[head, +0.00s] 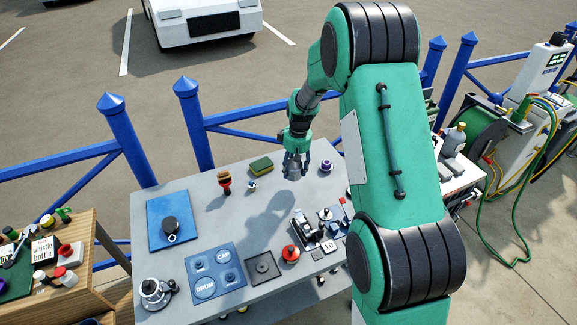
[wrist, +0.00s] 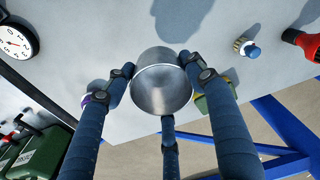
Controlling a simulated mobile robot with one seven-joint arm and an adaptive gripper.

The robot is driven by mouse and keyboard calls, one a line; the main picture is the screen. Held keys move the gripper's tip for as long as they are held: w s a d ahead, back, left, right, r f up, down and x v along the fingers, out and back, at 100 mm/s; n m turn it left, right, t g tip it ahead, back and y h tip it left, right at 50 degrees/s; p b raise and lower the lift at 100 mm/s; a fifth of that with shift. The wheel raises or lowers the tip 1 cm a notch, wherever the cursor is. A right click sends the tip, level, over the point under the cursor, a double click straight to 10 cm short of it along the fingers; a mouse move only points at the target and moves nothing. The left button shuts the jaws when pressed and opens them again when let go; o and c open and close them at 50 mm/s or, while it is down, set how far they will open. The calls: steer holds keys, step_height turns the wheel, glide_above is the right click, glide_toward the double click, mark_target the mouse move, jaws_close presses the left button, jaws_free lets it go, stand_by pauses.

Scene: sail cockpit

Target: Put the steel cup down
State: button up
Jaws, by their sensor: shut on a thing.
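The steel cup (head: 294,171) is a small grey metal cup hanging below my gripper (head: 297,158) over the back part of the grey table (head: 222,206). In the wrist view the cup (wrist: 162,84) shows shiny and round between the dark blue fingers of my gripper (wrist: 160,72), which is shut on it. The cup appears to be held above the table top, with a dark shadow apart from it. How high it is I cannot tell exactly.
A sponge (head: 261,166), a red-handled brush (head: 224,183), a small blue-and-white item (head: 252,185) and a purple-banded item (head: 326,166) stand nearby. A blue mat (head: 160,240), a DRUM/CAP tray (head: 230,257) and a dark square plate (head: 252,277) lie nearer. The table's middle is clear.

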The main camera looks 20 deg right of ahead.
steer(key=shift+d+f+b, duration=0.55)
steer(key=shift+d+f, duration=0.05)
steer(key=shift+f, duration=0.15)
steer(key=shift+w, duration=0.1)
steer(key=w+d, duration=0.1)
steer(key=w, duration=0.4)
steer(key=w+d+f+b, duration=0.1)
steer(key=w, duration=0.4)
steer(key=w+d+b, duration=0.1)
steer(key=w, duration=0.4)
steer(key=shift+w+d+f, duration=0.25)
steer(key=shift+f+b, duration=0.8)
steer(key=shift+f, duration=0.95)
steer(key=shift+f, duration=0.1)
